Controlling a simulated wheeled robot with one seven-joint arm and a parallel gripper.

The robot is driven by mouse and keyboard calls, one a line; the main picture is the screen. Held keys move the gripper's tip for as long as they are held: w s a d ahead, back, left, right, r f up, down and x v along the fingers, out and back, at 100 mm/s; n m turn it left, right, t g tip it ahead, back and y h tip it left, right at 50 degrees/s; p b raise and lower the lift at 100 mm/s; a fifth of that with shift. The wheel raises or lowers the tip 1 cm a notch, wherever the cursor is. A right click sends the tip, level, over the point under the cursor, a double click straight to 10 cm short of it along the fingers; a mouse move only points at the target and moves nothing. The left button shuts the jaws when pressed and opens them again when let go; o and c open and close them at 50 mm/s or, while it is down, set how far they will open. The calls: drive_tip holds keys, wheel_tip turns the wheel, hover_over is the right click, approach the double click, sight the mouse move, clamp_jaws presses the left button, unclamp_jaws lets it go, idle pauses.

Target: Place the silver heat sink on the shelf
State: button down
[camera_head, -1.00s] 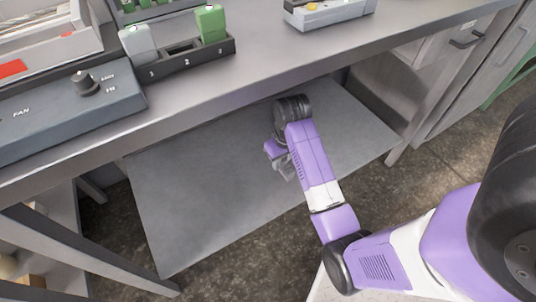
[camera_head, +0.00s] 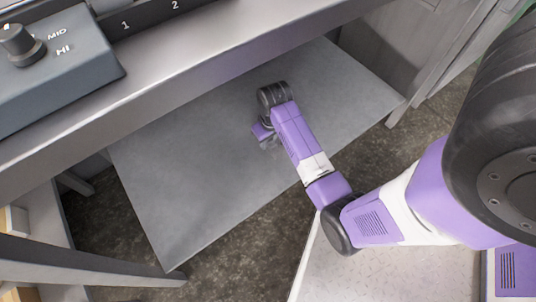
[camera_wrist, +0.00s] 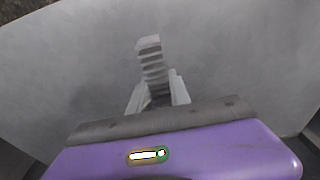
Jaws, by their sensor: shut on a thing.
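The silver heat sink (camera_wrist: 152,62), a finned grey block, shows in the wrist view between the two fingers of my gripper (camera_wrist: 157,98). My gripper is shut on it. In the head view my gripper (camera_head: 268,143) is over the grey lower shelf (camera_head: 190,180), below the bench top, and the heat sink is mostly hidden by my wrist. The shelf surface also fills most of the wrist view (camera_wrist: 70,70). I cannot tell whether the heat sink touches the shelf.
The bench top edge (camera_head: 190,62) runs above the shelf's back side. A control box with a knob (camera_head: 50,55) stands on the bench at upper left. Bench legs (camera_head: 80,262) flank the shelf. The shelf around my gripper is bare.

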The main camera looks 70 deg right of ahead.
sight(267, 155)
drive_tip(key=shift+f+b, duration=1.5)
drive_tip(key=shift+f, duration=2.1)
drive_tip(key=shift+f, duration=0.1)
drive_tip(key=c, duration=1.2)
unclamp_jaws()
